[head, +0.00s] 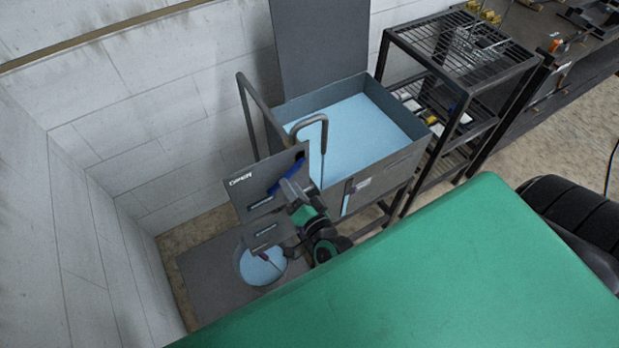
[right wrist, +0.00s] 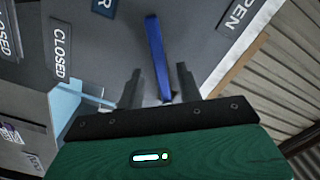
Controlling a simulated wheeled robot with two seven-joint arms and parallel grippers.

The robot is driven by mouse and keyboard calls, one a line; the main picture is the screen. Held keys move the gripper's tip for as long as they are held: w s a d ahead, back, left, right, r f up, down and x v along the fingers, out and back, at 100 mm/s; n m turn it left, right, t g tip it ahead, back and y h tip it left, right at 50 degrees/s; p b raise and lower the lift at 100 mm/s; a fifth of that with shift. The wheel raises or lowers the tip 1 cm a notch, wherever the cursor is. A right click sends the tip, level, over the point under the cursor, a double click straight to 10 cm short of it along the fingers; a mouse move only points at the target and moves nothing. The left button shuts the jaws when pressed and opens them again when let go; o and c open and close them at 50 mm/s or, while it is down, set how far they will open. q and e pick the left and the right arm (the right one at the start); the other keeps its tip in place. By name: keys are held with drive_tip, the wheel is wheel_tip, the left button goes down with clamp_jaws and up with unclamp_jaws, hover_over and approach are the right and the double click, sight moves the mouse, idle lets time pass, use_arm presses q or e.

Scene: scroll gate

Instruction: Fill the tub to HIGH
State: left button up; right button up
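A grey tank (head: 405,163) holding light blue liquid stands on a frame against the wall. In front of it is a grey panel (head: 240,190) with a blue lever (head: 273,188). In the right wrist view the lever (right wrist: 157,50) points between a CLOSED label (right wrist: 60,48) and an OPEN label (right wrist: 235,14). A round tub (head: 262,267) with light blue liquid sits low, below the panel; its level marks are not readable. My right gripper (right wrist: 160,85) is open, its fingers either side of the lever's lower end with visible gaps. My left gripper is not in view.
A black wire-shelf rack (head: 460,45) stands right of the tank. A bent grey pipe (head: 312,120) and a handrail (head: 258,105) rise near the tank. White walls close off the left side. A dark workbench (head: 590,45) is at the far right.

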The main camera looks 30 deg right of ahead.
drive_tip(key=s+b, duration=0.2)
drive_tip(key=s, duration=0.7)
drive_tip(key=shift+s+d+b, duration=0.2)
drive_tip(key=shift+s+b, duration=0.1)
drive_tip(key=shift+s, duration=0.05)
idle(6.8)
